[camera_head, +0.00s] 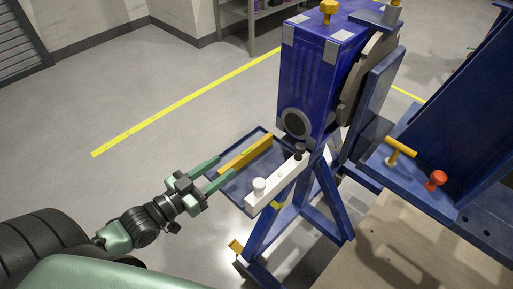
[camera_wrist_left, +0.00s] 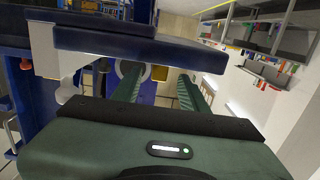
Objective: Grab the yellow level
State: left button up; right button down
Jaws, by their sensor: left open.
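The yellow level (camera_head: 246,153) lies in a shallow blue tray (camera_head: 233,198) fixed to the side of the blue jig. My left gripper (camera_head: 226,168) is open, with its two green fingers pointing at the level from the left. The fingertips reach over the tray's left edge, close to the level's near end; I cannot tell whether they touch it. In the left wrist view the open fingers (camera_wrist_left: 158,82) show with a small yellow patch between them, too small to identify surely. My right gripper is not in view.
A white bar (camera_head: 275,186) with knobs runs along the tray's right side. The blue jig (camera_head: 322,75) stands behind, on blue legs. A bench (camera_head: 432,235) with a yellow T-handle (camera_head: 400,147) and red knob (camera_head: 437,178) is at right. Floor at left is clear.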

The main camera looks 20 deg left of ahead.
aim_at(240, 156)
pick_arm(q)
jog(key=shift+w+d, duration=0.2)
jog(key=shift+w, duration=0.3)
jog(key=shift+w+d, duration=0.2)
jog(key=shift+w, duration=0.35)
jog(key=shift+w+d, duration=0.1)
jog(key=shift+w, duration=0.2)
jog(key=x, duration=0.3)
jog(key=shift+w+d+f, duration=0.1)
jog(key=shift+w+d, duration=0.15)
jog(key=shift+w+d+f, duration=0.1)
jog(key=shift+w+d, duration=0.05)
jog(key=shift+w, duration=0.3)
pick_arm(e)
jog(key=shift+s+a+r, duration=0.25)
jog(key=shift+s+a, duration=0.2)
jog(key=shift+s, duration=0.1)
pick_arm(q)
grip_shut()
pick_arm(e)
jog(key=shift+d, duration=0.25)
